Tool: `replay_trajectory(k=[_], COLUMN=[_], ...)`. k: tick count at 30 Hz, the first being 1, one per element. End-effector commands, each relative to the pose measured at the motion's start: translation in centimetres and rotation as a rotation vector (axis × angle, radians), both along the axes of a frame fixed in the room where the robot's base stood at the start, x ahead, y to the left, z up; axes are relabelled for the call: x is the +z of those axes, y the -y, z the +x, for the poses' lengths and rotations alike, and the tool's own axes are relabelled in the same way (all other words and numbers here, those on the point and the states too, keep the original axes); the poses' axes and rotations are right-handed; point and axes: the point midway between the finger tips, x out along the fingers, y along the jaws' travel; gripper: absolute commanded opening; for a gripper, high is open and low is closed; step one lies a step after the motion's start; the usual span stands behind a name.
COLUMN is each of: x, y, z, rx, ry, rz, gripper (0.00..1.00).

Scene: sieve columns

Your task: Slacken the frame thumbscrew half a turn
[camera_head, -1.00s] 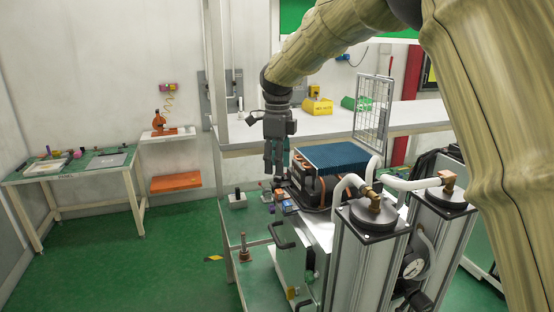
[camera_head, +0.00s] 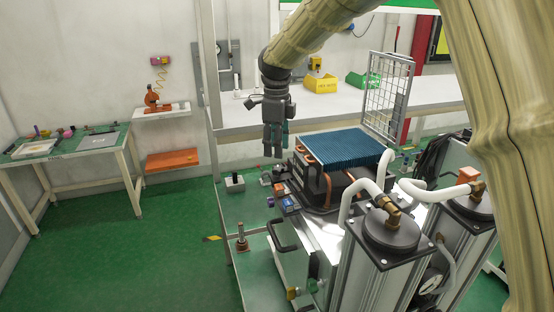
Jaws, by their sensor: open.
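I cannot pick out the frame thumbscrew for certain at this size. A grey wire-grid frame (camera_head: 384,96) stands upright behind a dark unit topped with blue fins (camera_head: 343,146). My gripper (camera_head: 273,151) points down, open, just left of the finned unit and above the green bench top. It appears apart from everything below it. Small fittings, including a blue block (camera_head: 289,203) and a purple knob (camera_head: 270,201), sit at the unit's left side. A small box with a black lever (camera_head: 235,183) is further left.
Two metal columns with black caps (camera_head: 391,228) and white hoses (camera_head: 362,192) stand at the front right. A brass post (camera_head: 242,239) stands on the green bench. A white counter (camera_head: 320,122) holds yellow (camera_head: 320,84) and green (camera_head: 362,81) bins. Green floor (camera_head: 130,255) is open at left.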

Motion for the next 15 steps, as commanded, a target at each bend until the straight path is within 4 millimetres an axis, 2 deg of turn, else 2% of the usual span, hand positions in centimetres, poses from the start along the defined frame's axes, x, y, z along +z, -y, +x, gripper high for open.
replay_trajectory(k=[6,15], x=[-4.1,-6.8], y=[0.1,0.2], z=[1.4,1.0], rx=[-0.002,-0.003], ry=[-0.012,-0.009], rz=[0.002,0.000], gripper=[0.41,0.41])
